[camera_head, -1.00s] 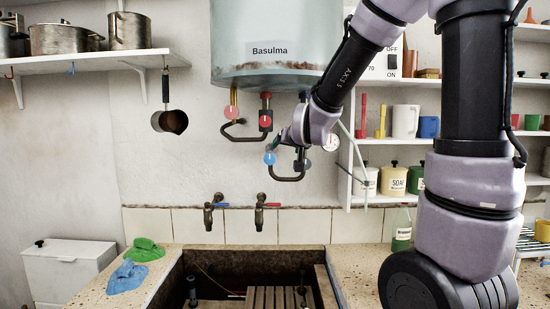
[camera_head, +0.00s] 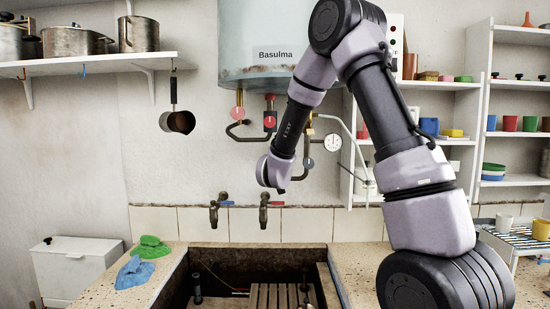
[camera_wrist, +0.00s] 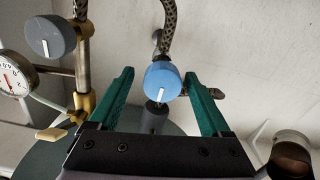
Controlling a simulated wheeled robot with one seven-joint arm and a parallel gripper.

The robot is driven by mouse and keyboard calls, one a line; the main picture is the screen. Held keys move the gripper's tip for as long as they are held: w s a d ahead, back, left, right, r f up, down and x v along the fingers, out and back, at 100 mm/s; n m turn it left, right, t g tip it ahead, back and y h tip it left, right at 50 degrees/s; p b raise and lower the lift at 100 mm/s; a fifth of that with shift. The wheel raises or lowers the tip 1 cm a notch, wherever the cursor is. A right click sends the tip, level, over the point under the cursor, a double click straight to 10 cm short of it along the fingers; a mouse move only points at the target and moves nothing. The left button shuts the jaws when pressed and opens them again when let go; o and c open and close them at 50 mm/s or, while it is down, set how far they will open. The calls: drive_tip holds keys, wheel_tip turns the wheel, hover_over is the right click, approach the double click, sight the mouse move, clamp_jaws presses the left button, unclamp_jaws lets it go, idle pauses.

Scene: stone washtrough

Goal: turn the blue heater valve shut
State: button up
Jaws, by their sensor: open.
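The blue heater valve (camera_wrist: 163,80) is a round knob with a white line in the wrist view, on a pipe with a braided hose above it. Its line runs nearly upright in that picture. My gripper (camera_wrist: 159,74) is open, with one green finger on each side of the blue knob and a gap on both sides. I cannot tell whether the fingertips reach as deep as the knob. In the head view my wrist hides the blue valve and the fingers. The water heater (camera_head: 270,45) hangs on the wall above.
A grey knob (camera_wrist: 50,38) and a dial gauge (camera_wrist: 14,76) are beside the left finger in the wrist view. Taps (camera_head: 264,200) and a stone trough (camera_head: 180,275) are below. Shelves (camera_head: 462,85) stand at the right.

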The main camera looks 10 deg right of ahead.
drive_tip(key=w, duration=0.4)
drive_tip(key=shift+d, duration=0.35)
clamp_jaws()
